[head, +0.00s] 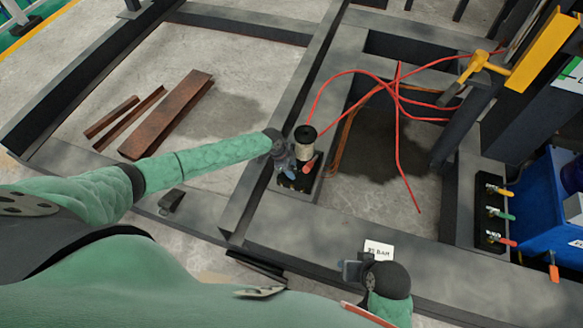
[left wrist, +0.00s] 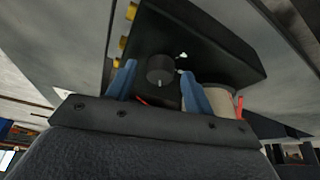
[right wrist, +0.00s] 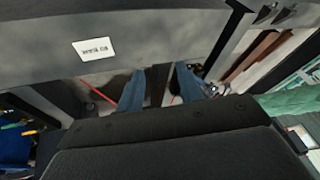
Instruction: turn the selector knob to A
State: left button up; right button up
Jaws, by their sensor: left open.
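The selector knob (left wrist: 160,68) shows in the left wrist view as a dark round knob on a black panel (left wrist: 215,50). A small white mark lies on the panel right of the knob; I cannot read a letter or tell where the knob points. My left gripper (left wrist: 158,85) has one blue finger on each side of the knob, apart from each other; contact is unclear. In the head view the left gripper (head: 284,157) is over the black control box (head: 296,181) and hides the knob. My right gripper (head: 352,270) is open and empty near the front beam; its fingers (right wrist: 161,85) show apart.
A wire spool (head: 306,138) stands behind the box. Red cables (head: 397,130) loop over the frame. Rusty bars (head: 168,114) lie on the floor at left. A white label (head: 379,249) sits on the front beam. A yellow bracket (head: 541,50) and blue bin (head: 540,225) are at right.

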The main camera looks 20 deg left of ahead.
pick_arm(q)
jog(key=c, duration=1)
